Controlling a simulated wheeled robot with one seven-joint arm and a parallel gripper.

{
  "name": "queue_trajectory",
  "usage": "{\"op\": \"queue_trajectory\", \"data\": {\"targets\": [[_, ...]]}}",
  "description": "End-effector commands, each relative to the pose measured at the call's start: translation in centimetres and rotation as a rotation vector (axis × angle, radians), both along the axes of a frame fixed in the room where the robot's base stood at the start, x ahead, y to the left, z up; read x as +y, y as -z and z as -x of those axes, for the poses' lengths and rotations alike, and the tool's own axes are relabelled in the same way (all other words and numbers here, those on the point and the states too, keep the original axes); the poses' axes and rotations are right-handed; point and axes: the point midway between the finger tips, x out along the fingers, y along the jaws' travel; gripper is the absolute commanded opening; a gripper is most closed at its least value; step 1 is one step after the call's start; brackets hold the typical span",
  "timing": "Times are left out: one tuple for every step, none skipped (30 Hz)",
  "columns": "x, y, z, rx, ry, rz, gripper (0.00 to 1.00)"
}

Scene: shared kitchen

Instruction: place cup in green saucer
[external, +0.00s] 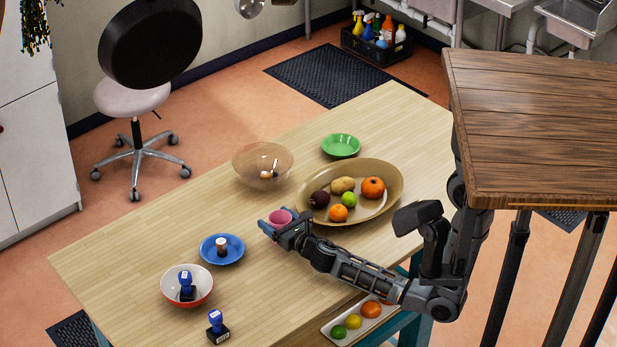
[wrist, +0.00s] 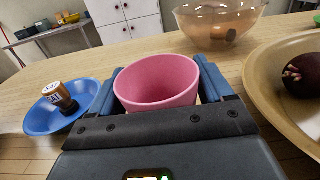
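The pink cup (external: 279,217) stands upright near the middle of the wooden table, and it fills the centre of the wrist view (wrist: 157,82). My gripper (external: 278,226) is low at the table, its blue fingers on either side of the cup. In the wrist view my gripper (wrist: 160,88) has one finger close against each side; whether they press on it I cannot tell. The cup's lower part is hidden by the gripper. The green saucer (external: 341,145) is at the far side of the table, behind the large oval bowl, with nothing in it.
The oval fruit bowl (external: 389,196) lies between my gripper and the green saucer, with a clear glass bowl (external: 262,153) to its left. A blue saucer (external: 236,256) holding a small bottle, a red-and-white bowl (external: 207,292) and a stamp (external: 218,330) are nearer. The table's far left is bare.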

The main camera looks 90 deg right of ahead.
Motion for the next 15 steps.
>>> {"op": "queue_trajectory", "data": {"targets": [[-0.01, -0.04, 0.01, 0.000, 0.000, 0.000, 0.85], [-0.01, -0.04, 0.01, 0.000, 0.000, 0.000, 0.88], [-0.01, -0.04, 0.01, 0.000, 0.000, 0.000, 0.92], [0.00, -0.05, 0.00, 0.000, 0.000, 0.000, 0.94], [-0.01, -0.05, 0.01, 0.000, 0.000, 0.000, 0.97], [-0.01, -0.05, 0.01, 0.000, 0.000, 0.000, 0.98], [-0.01, -0.05, 0.01, 0.000, 0.000, 0.000, 0.98], [-0.01, -0.05, 0.01, 0.000, 0.000, 0.000, 0.98], [-0.01, -0.05, 0.01, 0.000, 0.000, 0.000, 0.98], [-0.01, -0.05, 0.01, 0.000, 0.000, 0.000, 0.98], [-0.01, -0.06, 0.01, 0.000, 0.000, 0.000, 0.98], [-0.01, -0.12, 0.01, 0.000, 0.000, 0.000, 0.98], [-0.01, -0.22, 0.00, 0.000, 0.000, 0.000, 0.98], [-0.02, -0.38, 0.01, -0.001, 0.000, 0.001, 0.98], [0.08, -0.44, 0.09, 0.000, 0.000, 0.000, 0.98]]}}
